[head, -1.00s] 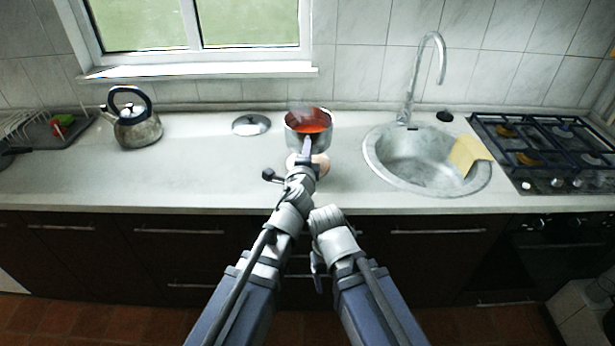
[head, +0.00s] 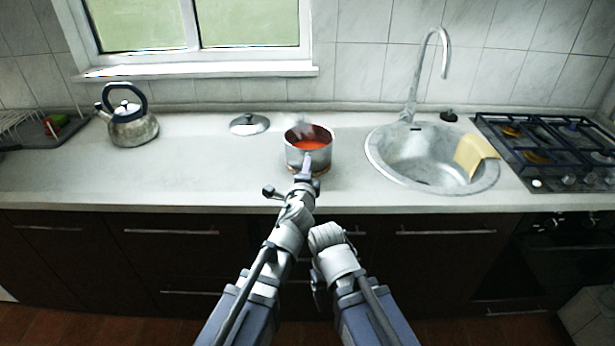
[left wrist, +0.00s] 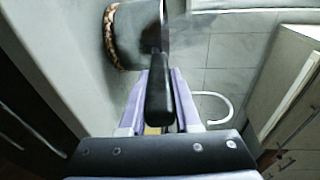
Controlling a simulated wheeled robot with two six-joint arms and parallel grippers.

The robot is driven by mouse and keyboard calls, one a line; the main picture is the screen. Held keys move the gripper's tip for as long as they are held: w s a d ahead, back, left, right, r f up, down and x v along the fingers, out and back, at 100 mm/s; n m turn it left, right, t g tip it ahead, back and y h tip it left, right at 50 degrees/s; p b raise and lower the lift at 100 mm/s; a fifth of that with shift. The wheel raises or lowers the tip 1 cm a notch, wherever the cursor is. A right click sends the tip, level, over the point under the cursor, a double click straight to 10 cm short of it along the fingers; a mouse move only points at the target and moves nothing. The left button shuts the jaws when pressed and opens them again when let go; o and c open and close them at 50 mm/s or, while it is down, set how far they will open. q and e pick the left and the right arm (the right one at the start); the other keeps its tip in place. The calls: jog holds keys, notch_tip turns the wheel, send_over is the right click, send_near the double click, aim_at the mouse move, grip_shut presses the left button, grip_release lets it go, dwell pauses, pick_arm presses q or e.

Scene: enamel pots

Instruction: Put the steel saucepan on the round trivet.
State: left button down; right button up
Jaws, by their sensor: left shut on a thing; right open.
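The steel saucepan (head: 295,157) holds red food and stands upright over the round trivet (head: 322,171), whose brown edge shows below it. In the left wrist view, the pan (left wrist: 140,38) sits against the trivet's patterned rim (left wrist: 112,38), and I see no clear gap between them. My left gripper (head: 307,170) is shut on the saucepan's black handle, which also shows between the fingers in the left wrist view (left wrist: 160,100). My right gripper (head: 318,290) is open, low in front of the counter and partly hidden by its own arm.
A steel lid (head: 249,124) lies left of the pan. A kettle (head: 132,128) stands further left. The sink (head: 425,160) with a yellow cloth (head: 475,155) and the gas hob (head: 545,150) are to the right.

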pick_arm(q)
jog(key=shift+f, duration=0.1)
jog(key=shift+f, duration=0.15)
jog(key=c, duration=0.6)
grip_release()
